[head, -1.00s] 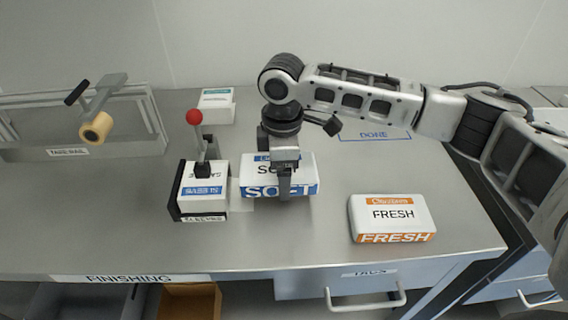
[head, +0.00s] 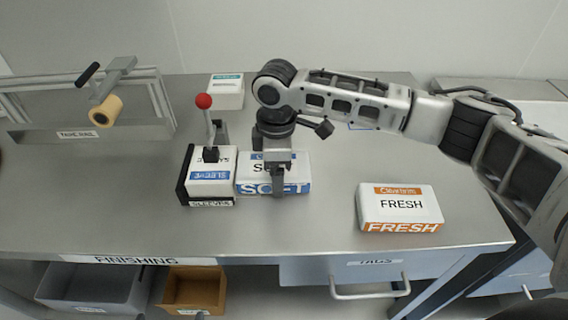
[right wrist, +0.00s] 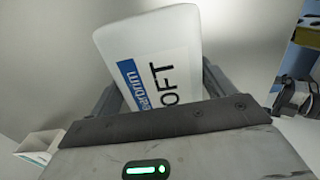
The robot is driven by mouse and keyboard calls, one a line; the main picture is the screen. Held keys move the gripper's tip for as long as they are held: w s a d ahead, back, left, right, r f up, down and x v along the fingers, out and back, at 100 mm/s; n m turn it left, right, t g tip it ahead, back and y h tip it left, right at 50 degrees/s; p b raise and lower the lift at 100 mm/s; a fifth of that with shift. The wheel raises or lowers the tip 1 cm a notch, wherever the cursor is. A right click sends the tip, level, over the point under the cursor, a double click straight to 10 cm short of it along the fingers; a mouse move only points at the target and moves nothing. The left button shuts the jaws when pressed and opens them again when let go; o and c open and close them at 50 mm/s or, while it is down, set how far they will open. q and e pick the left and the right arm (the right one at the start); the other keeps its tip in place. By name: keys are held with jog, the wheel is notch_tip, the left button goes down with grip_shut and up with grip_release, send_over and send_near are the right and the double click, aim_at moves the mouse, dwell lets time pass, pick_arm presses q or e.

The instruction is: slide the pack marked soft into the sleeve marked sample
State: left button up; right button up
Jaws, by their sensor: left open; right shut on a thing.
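The white pack marked SOFT (head: 290,172), with a blue band, lies at the middle of the bench. My right gripper (head: 279,190) is shut on it from above. In the right wrist view the pack (right wrist: 150,55) sits between the fingers. Left of it is a white sleeve (head: 211,163) with a blue SLEEVE label, in a black-edged holder marked SLEEVES. Its upper word is partly hidden by a red-knobbed lever (head: 205,102). The pack's left end meets the sleeve's right edge; I cannot tell whether it is inside. My left gripper is not in view.
A white pack marked FRESH (head: 400,205) with orange bands lies to the right. A white box with a teal label (head: 227,93) stands behind. The bench front is clear.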

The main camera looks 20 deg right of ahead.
aim_at(247, 165)
jog(key=shift+w+a, duration=0.25)
jog(key=shift+a, duration=0.7)
jog(key=shift+w+a, duration=0.3)
jog(key=shift+a, duration=0.65)
jog(key=shift+w+a, duration=0.25)
jog(key=shift+a, duration=0.7)
jog(key=shift+a, duration=0.1)
jog(key=o, duration=1.1)
